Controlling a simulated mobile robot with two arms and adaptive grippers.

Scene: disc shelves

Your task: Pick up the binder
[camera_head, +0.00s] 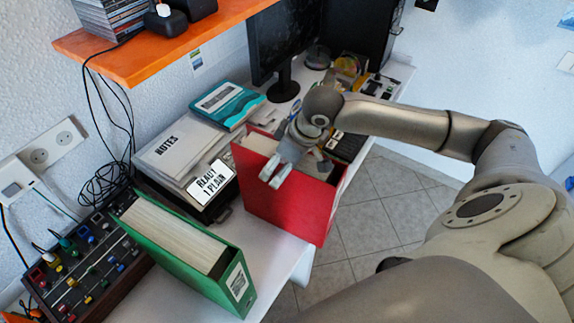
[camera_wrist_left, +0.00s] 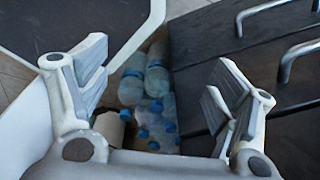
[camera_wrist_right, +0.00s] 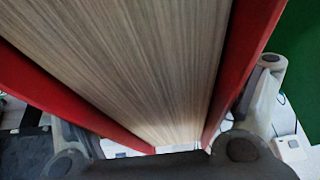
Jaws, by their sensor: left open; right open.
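A red binder (camera_head: 283,203) stands upright near the front edge of the white desk. A green binder (camera_head: 187,248) stands to its left, nearer to me. My right gripper (camera_head: 297,168) is over the red binder's top, with fingers on either side of it. In the right wrist view the red binder's pages and red covers (camera_wrist_right: 135,75) lie between the open fingers (camera_wrist_right: 165,112); I cannot tell whether they touch. My left gripper (camera_wrist_left: 158,72) shows only in the left wrist view, open and empty, away from the binders.
A document tray (camera_head: 178,158) with papers and a teal book (camera_head: 228,104) lie behind the binders. A control box (camera_head: 82,262) with knobs is at left. An orange shelf (camera_head: 160,50) hangs above. Bottles (camera_wrist_left: 150,85) show below my left gripper.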

